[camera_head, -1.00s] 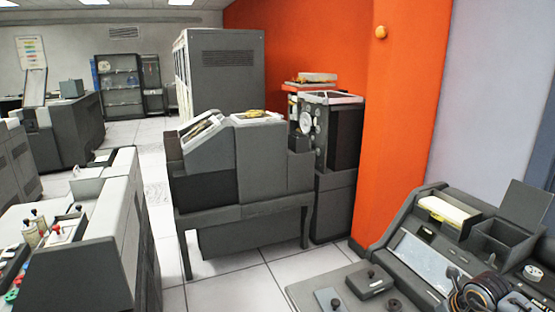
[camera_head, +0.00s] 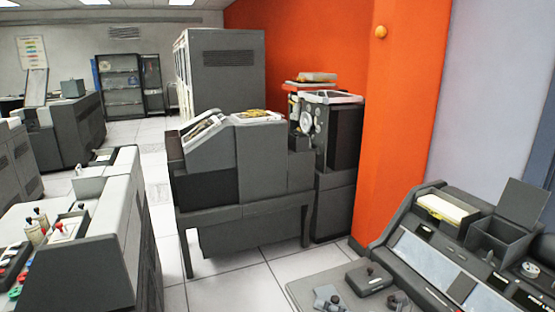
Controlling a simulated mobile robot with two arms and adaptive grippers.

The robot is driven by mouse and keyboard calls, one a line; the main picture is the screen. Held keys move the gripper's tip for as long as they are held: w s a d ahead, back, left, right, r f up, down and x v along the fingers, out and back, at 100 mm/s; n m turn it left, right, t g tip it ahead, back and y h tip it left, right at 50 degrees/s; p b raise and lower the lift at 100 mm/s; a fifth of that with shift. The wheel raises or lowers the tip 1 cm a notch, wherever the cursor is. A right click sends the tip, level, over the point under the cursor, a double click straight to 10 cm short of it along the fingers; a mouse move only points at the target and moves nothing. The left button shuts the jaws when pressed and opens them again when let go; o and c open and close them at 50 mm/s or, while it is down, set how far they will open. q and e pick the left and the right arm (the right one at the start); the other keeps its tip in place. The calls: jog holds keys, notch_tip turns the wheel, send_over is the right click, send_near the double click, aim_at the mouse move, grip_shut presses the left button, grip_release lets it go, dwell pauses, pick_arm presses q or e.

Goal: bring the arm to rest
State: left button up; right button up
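Neither of my grippers can be made out in the head view. A grey console (camera_head: 436,262) stands at the lower right, with no arm over its right end. A stack of cream punch cards (camera_head: 440,209) lies in a tray on it. An open dark box (camera_head: 500,238) sits to the right of the cards, with its lid raised. A small control box with a knob (camera_head: 369,280) is on the console's near left part. A small grey-blue shape (camera_head: 328,298) at the bottom edge is too unclear to name.
A grey card machine on legs (camera_head: 240,170) stands mid-floor, with a darker machine (camera_head: 336,140) beside it. Another console (camera_head: 95,240) with levers fills the lower left. An orange wall pillar (camera_head: 395,130) is behind the right console. Pale floor (camera_head: 222,290) is clear between the consoles.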

jog(key=s+d+r+m+t+h, duration=0.1)
jog(key=d+r+m+t+h, duration=0.15)
jog(key=m+t, duration=0.4)
jog(key=d+r+m+t+h, duration=0.2)
jog(key=r+m+t+h, duration=0.15)
jog(key=m, duration=0.65)
jog(key=s+d+f+m+g+h, duration=0.35)
jog(key=d+f+m+h, duration=0.25)
jog(key=m+h, duration=0.25)
jog(key=s+d+f+m+g, duration=0.2)
jog(key=s+f+m+g, duration=0.45)
jog(key=s+f, duration=0.45)
jog(key=s+a+f+m+g+y, duration=0.1)
jog(key=s+a+f+g, duration=0.15)
jog(key=s, duration=0.45)
jog(key=s+a+f+g+y, duration=0.1)
jog(key=s+f+g, duration=0.1)
jog(key=s+g, duration=0.3)
jog(key=s+f, duration=0.3)
jog(key=f, duration=2.4)
jog(key=s+d+f+g, duration=0.1)
jog(key=s+d+f, duration=0.1)
jog(key=s+f, duration=1.3)
jog(key=shift+s+d, duration=0.35)
jog(key=shift+s, duration=0.25)
jog(key=shift+s+f, duration=0.2)
jog(key=shift+s, duration=0.05)
jog(key=shift+c, duration=0.4)
